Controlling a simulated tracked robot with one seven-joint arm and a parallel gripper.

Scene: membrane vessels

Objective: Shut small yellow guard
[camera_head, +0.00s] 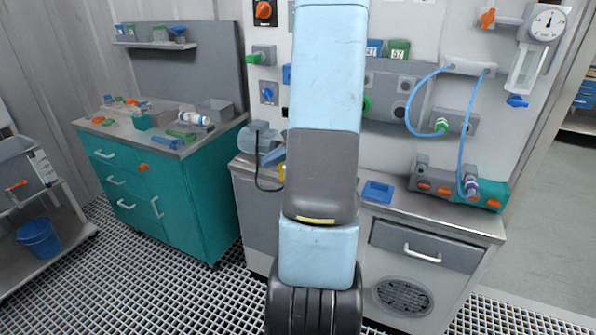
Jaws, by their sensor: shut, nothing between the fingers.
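A small yellow piece (282,172) shows just left of my arm, above the worktop and beside a grey-blue device with a black cable. It may be the small yellow guard; my arm hides most of it, and I cannot tell whether it is open or shut. My gripper is not in view; only my arm's links show, rising through the middle of the picture.
The grey cabinet's worktop (440,213) holds a blue tray (378,191) and a grey block with orange ports (440,186). Blue hoses (412,100) hang at the right. A teal cabinet (190,205) stands left. The grated floor between is clear.

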